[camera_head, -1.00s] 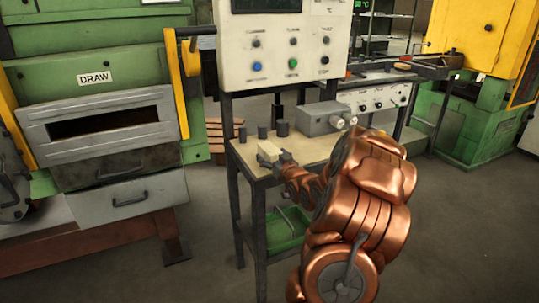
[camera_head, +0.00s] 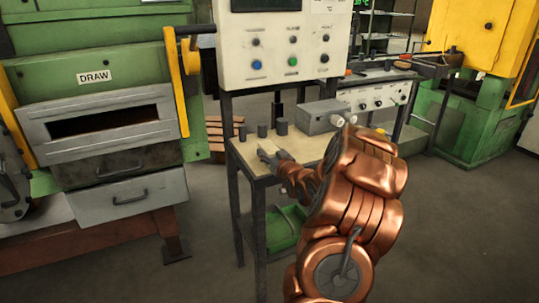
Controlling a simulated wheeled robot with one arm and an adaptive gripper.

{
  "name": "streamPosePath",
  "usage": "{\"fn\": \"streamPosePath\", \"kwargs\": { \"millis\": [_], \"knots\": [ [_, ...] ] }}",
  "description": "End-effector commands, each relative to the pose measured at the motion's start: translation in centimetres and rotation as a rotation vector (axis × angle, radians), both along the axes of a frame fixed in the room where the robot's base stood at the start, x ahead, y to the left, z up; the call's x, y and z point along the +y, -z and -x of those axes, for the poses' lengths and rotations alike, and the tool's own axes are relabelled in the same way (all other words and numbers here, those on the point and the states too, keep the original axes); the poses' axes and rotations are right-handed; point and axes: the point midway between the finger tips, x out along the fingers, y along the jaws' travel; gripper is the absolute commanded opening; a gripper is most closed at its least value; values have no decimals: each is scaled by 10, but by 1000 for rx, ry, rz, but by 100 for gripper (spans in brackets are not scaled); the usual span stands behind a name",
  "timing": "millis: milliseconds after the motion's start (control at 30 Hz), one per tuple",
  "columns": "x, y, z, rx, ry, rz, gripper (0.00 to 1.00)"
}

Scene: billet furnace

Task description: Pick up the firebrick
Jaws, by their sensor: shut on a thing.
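The firebrick (camera_head: 268,147) is a small pale cream block at the front left of the workbench top (camera_head: 305,145). My gripper (camera_head: 270,157) is at the brick, reaching in from the right, and is shut on it. My gripper and wrist hide part of the brick. I cannot tell whether the brick touches the bench top.
Several dark cylinders (camera_head: 262,130) stand behind the brick on the bench. A grey box with knobs (camera_head: 322,117) is to their right. The control panel (camera_head: 285,45) rises above. A green bin (camera_head: 288,228) sits below. The furnace's DRAW side (camera_head: 95,120) is at left.

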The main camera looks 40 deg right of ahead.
Motion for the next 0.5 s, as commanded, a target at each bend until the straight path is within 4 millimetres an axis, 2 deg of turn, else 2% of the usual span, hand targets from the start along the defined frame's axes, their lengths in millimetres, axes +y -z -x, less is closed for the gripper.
{"fn": "streamPosePath", "kwargs": {
  "millis": [33,200,500],
  "knots": [
    [0,0,0,1,1,0,22],
    [0,0,0,1,1,0,5],
    [0,-1,0,1,1,0,4]
  ]
}}
